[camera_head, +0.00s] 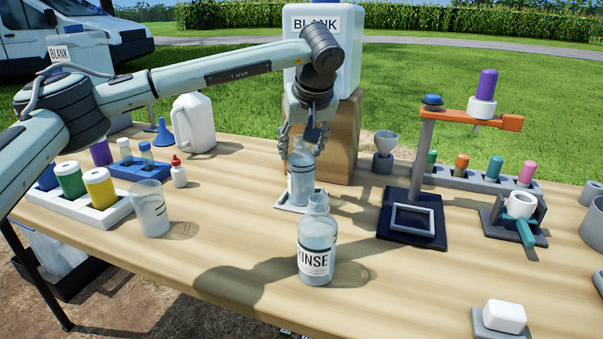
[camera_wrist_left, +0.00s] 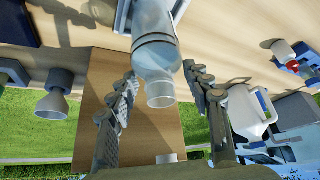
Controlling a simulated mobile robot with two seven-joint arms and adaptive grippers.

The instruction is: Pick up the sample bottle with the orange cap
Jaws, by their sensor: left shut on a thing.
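A small vial with an orange cap (camera_head: 461,164) stands in the long grey rack (camera_head: 446,181) at the back right. My left gripper (camera_head: 300,143) points down from above and is shut on a clear bottle (camera_head: 301,187). The bottle stands over a small white-edged tray (camera_head: 283,207); I cannot tell if it touches it. In the left wrist view the clear bottle (camera_wrist_left: 158,60) lies between the fingers (camera_wrist_left: 160,80), and its mouth looks open. My right gripper is out of view.
A RINSE bottle (camera_head: 317,240) stands just in front. A wooden block (camera_head: 340,145) with a white BLANK jug (camera_head: 322,50) is close behind my gripper. A stand with an orange arm (camera_head: 484,120) is to the right. A beaker (camera_head: 151,208) stands left. The front middle tabletop is clear.

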